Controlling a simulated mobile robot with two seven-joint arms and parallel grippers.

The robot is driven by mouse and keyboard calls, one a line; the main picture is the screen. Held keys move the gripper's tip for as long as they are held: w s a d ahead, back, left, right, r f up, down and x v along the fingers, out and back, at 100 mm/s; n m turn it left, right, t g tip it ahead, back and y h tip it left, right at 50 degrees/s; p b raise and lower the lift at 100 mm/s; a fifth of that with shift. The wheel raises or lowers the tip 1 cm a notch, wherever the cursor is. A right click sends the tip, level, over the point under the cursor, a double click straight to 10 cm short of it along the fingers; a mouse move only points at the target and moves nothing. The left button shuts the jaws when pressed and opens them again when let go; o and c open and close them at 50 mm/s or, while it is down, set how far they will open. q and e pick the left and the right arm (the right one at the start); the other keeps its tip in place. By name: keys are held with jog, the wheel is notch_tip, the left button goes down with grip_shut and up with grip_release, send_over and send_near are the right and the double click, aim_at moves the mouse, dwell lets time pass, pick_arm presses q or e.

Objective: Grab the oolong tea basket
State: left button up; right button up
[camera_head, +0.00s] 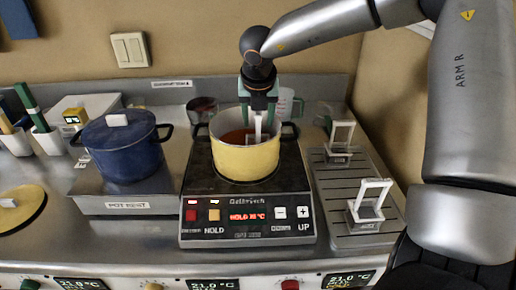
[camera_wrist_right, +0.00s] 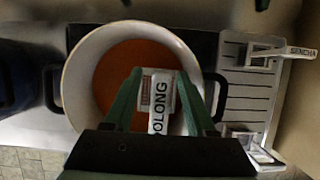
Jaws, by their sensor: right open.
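The oolong basket (camera_wrist_right: 158,98) has a white handle labelled OOLONG in the right wrist view. It stands in the yellow pot (camera_head: 245,160) of orange-red liquid; its lower part is hidden. In the head view its white handle (camera_head: 258,128) rises above the liquid. My right gripper (camera_head: 258,100) points down over the pot. Its green fingers (camera_wrist_right: 158,88) are open, one on each side of the handle; I cannot tell whether they touch it. My left gripper is not in view.
The pot sits on a hot plate (camera_head: 245,228) with a lit display. A blue lidded pot (camera_head: 122,150) stands left. On the drain rack (camera_head: 350,242) at right are two white baskets, one nearer (camera_head: 368,187) and one farther (camera_head: 341,133). The wrist view shows a SENCHA label (camera_wrist_right: 301,52).

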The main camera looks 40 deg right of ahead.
grip_shut()
dwell(0.3)
dwell(1.1)
